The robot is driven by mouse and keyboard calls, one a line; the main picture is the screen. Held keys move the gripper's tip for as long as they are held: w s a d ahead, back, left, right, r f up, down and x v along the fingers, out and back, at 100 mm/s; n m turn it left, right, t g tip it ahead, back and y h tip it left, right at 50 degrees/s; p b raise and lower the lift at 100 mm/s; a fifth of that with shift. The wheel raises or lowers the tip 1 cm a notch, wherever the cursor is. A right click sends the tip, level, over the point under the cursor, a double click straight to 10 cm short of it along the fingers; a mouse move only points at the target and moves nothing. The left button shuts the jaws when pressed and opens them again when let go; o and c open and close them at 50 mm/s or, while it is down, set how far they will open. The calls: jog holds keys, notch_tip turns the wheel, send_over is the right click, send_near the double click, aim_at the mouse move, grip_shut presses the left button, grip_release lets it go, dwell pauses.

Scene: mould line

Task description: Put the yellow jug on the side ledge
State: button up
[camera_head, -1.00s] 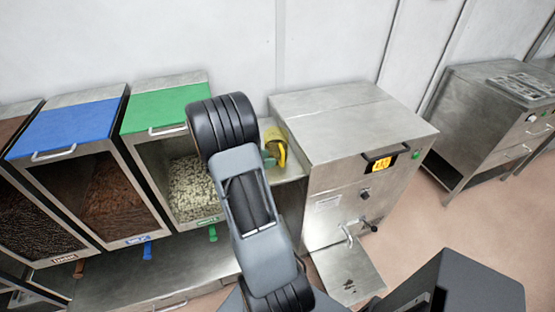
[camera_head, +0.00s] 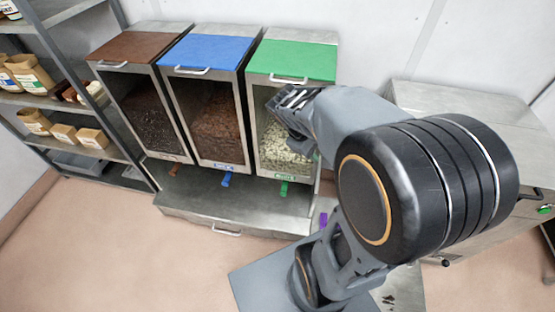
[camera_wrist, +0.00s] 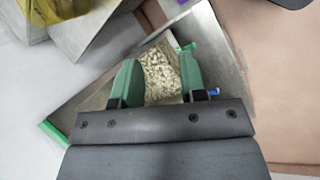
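A see-through yellow thing, which looks like the yellow jug (camera_wrist: 55,9), is cut off by the top left corner of the wrist view. It appears to be on or beside a pale metal surface, the likely side ledge (camera_wrist: 97,32). My gripper (camera_wrist: 158,75) has its two green fingers apart with nothing held between them, and the jug is away from them. White pellets behind a window show past the fingers. In the head view my arm hides the jug and the ledge area.
Dispensers with brown (camera_head: 138,46), blue (camera_head: 212,52) and green (camera_head: 294,58) lids stand along the wall, close to my gripper. A metal machine (camera_head: 465,106) is at right, partly behind my arm. A shelf rack (camera_head: 75,101) stands at left.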

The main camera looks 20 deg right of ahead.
jog(key=s+a+r+m+t+y, duration=0.1)
jog(key=a+r+m+t+y, duration=0.1)
jog(key=a, duration=0.4)
jog(key=s+a+r+m+t+y, duration=0.1)
jog(key=a+r+m+t+y, duration=0.1)
jog(key=a, duration=0.5)
jog(key=shift+s+m+t+y, duration=0.35)
jog(key=shift+t+y, duration=0.25)
jog(key=shift+y, duration=0.2)
jog(key=shift+d, duration=0.15)
